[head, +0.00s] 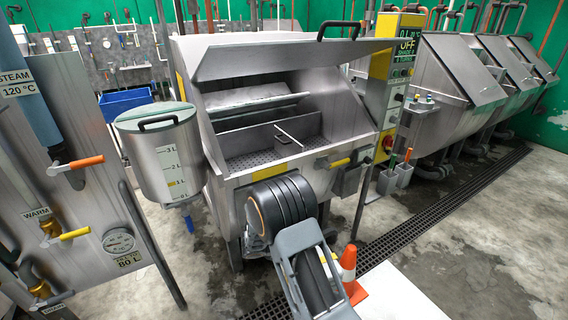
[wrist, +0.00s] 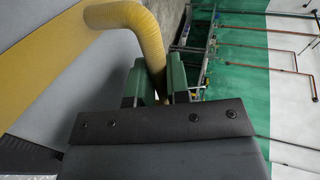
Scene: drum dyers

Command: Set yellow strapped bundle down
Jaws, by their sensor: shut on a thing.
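The yellow strapped bundle (wrist: 45,70) fills the left of the wrist view. It shows as a large grey surface crossed by a wide yellow band. A thick yellow loop (wrist: 128,16) rises from it, curves over and comes down between the green fingers of my gripper (wrist: 155,82). My gripper is shut on this loop. The lower end of the loop is hidden behind my gripper's dark body. In the head view my arm reaches toward the front of the steel machine, and I cannot make out the gripper or the bundle there.
An open-lidded steel dyeing machine (head: 228,178) with a divided, perforated compartment stands ahead. A steel measuring tank (head: 142,155) hangs at its left. An orange cone (head: 348,262) stands right of my arm, by a floor grate (head: 400,232). A valve panel (head: 75,190) is at left.

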